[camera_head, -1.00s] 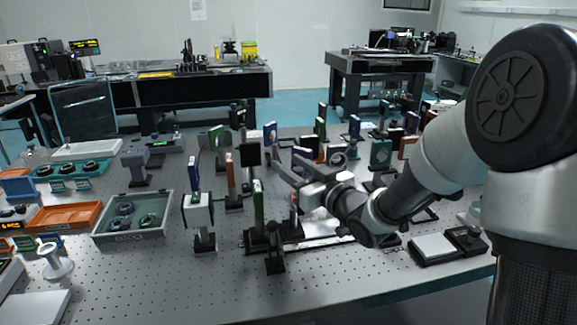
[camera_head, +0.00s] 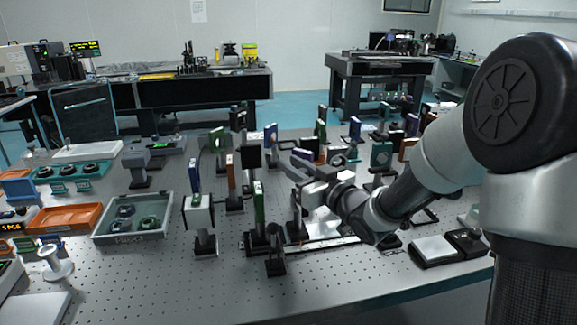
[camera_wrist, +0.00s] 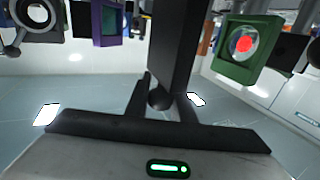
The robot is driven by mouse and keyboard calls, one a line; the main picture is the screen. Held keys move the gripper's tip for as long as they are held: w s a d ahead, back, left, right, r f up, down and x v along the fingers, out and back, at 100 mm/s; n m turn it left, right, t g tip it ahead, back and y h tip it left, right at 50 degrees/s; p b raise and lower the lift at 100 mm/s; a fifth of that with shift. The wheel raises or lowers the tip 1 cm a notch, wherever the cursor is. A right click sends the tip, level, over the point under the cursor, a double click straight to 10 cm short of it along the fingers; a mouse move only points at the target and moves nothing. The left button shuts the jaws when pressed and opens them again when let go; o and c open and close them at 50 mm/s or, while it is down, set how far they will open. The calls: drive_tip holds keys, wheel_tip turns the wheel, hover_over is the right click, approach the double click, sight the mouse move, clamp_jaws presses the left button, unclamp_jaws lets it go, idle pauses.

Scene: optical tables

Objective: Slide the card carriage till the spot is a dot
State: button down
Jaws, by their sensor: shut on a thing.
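In the wrist view the two dark fingers (camera_wrist: 160,100) close on a dark round part below a tall dark upright piece (camera_wrist: 176,40); I take this to be the carriage's handle, partly hidden. The spot on the card's face cannot be made out.
A green mounted optic (camera_head: 258,203) stands at the rail's left end, with a white box-like mount (camera_head: 198,212) farther left. Several posts with optics crowd behind my gripper. A grey bin (camera_head: 132,226) lies left.

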drive_tip(key=shift+w+d, duration=0.25)
drive_tip(key=shift+d, duration=0.75)
drive_tip(key=c, duration=1.6)
unclamp_jaws()
drive_tip(key=p+v, duration=0.2)
drive_tip(key=v, duration=1.5)
drive_tip(key=shift+s+r, duration=0.1)
drive_tip(key=shift+s, duration=0.1)
drive_tip(key=shift+o, duration=0.3)
